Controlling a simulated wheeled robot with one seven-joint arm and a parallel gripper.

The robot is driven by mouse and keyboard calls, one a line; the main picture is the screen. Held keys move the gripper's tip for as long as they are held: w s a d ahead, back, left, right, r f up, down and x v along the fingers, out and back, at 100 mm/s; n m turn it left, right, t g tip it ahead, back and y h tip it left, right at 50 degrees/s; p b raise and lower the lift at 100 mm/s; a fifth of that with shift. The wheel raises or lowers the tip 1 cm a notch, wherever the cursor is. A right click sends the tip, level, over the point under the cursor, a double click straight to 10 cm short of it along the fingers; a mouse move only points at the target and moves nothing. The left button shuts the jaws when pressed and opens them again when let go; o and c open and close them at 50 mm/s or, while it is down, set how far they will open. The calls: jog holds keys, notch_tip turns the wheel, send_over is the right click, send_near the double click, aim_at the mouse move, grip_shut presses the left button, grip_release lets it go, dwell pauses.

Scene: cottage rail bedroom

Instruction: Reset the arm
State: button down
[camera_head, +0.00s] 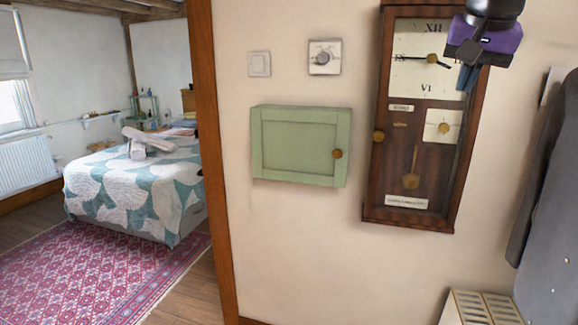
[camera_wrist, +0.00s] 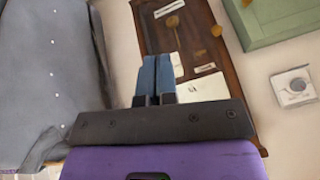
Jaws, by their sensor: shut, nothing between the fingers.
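My gripper (camera_head: 465,78) is at the upper right of the head view, in front of the upper part of a tall wooden wall clock (camera_head: 403,180). It has a purple and black body. In the wrist view, the two blue fingers of my gripper (camera_wrist: 157,62) lie side by side with no gap, shut and empty. The clock (camera_wrist: 205,48) shows beyond the fingers in that view. My gripper hides part of the clock's upper right side in the head view. I cannot tell how far the fingers are from the clock.
A green wall cabinet (camera_head: 298,145) with a round knob is shut, left of the clock. A dial (camera_head: 324,57) and a light switch (camera_head: 259,64) are above it. A grey coat (camera_head: 550,220) hangs at the right. A doorway at left opens onto a bed (camera_head: 140,190) and rug (camera_head: 90,270).

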jog(key=s+f+n+y, duration=0.1)
jog(key=s+f+n, duration=0.5)
jog(key=s+f, duration=1)
jog(key=s, duration=0.4)
jog(key=shift+s+d+f, duration=0.25)
jog(key=shift+s+f, duration=0.05)
jog(key=shift+f, duration=0.05)
